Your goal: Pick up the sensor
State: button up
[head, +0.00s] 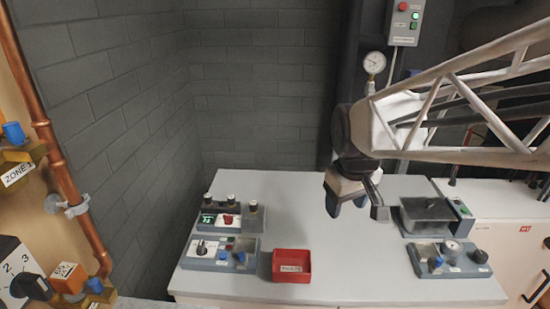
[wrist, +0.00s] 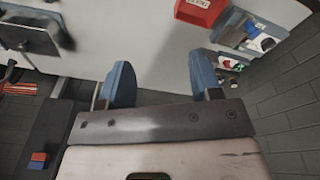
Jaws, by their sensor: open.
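My gripper (head: 346,203) is open and empty above the back middle of the white table (head: 330,265).
A grey box with knobs (head: 220,254) stands left of the tray. At the right are a dark metal basin (head: 428,213) and another grey knob unit (head: 449,260). A pressure gauge (head: 374,63) and a switch box (head: 404,22) are behind. The table's middle is clear.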

jog(key=w+a+f+n+g, duration=0.1)
jog(key=w+a+f+n, duration=0.35)
jog(key=w+a, duration=0.75)
jog(key=n, duration=0.5)
send_over(253, 202)
jog(key=shift+g, duration=0.4)
notch_tip(253, 202, down, 8)
jog(key=shift+s+d+r, duration=0.1)
jog(key=shift+d+r, duration=0.05)
jog(key=shift+r, duration=0.1)
jog(key=shift+a+f, duration=0.15)
jog(key=shift+a, duration=0.05)
jog(key=shift+f, duration=0.1)
jog(key=shift+f, duration=1.15)
jog(key=shift+f, duration=0.15)
jog(key=shift+d+f, duration=0.1)
jog(key=shift+f, duration=2.4)
